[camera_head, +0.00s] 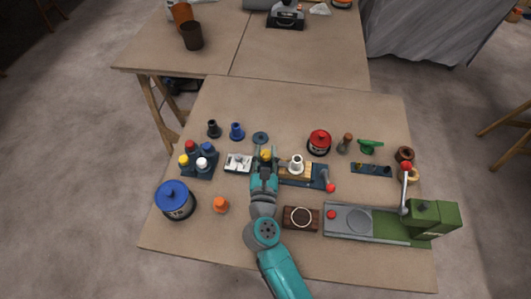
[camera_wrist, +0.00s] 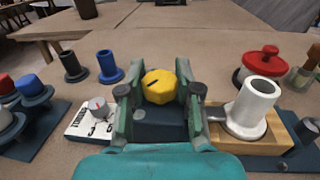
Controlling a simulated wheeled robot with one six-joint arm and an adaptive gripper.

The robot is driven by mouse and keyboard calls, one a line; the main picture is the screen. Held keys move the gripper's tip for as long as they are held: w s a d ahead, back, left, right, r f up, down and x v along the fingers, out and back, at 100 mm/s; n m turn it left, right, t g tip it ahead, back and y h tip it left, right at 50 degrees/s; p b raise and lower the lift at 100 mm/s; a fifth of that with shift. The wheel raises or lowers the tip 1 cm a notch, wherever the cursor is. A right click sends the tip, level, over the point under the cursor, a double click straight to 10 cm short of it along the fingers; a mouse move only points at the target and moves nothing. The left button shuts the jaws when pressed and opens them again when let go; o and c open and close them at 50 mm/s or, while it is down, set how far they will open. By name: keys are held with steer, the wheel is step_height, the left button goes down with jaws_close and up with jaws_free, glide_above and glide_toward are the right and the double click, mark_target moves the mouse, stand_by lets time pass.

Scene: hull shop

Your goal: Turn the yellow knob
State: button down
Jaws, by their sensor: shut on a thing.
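The yellow knob (camera_wrist: 160,86) stands between the two fingers of my gripper (camera_wrist: 159,98) in the wrist view. It is faceted, with a dark slot-like mark on its top that slants. My fingers are closed on its sides. In the head view the yellow knob (camera_head: 266,155) shows at the tip of my gripper (camera_head: 265,163), near the middle of the table.
A white timer plate (camera_wrist: 92,117) with a small dial lies close at left. A white flanged cylinder (camera_wrist: 250,106) on a wooden block stands close at right. Blue (camera_head: 237,131) and black (camera_head: 214,129) pegs stand behind. A red-lidded pot (camera_head: 319,142) is at back right.

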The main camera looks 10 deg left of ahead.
steer(key=shift+n+g+y, duration=0.3)
steer(key=shift+n+y, duration=0.8)
steer(key=shift+y, duration=0.6)
steer(key=c, duration=0.8)
jaws_free()
steer(key=v, duration=1.2)
steer(key=shift+o, duration=0.2)
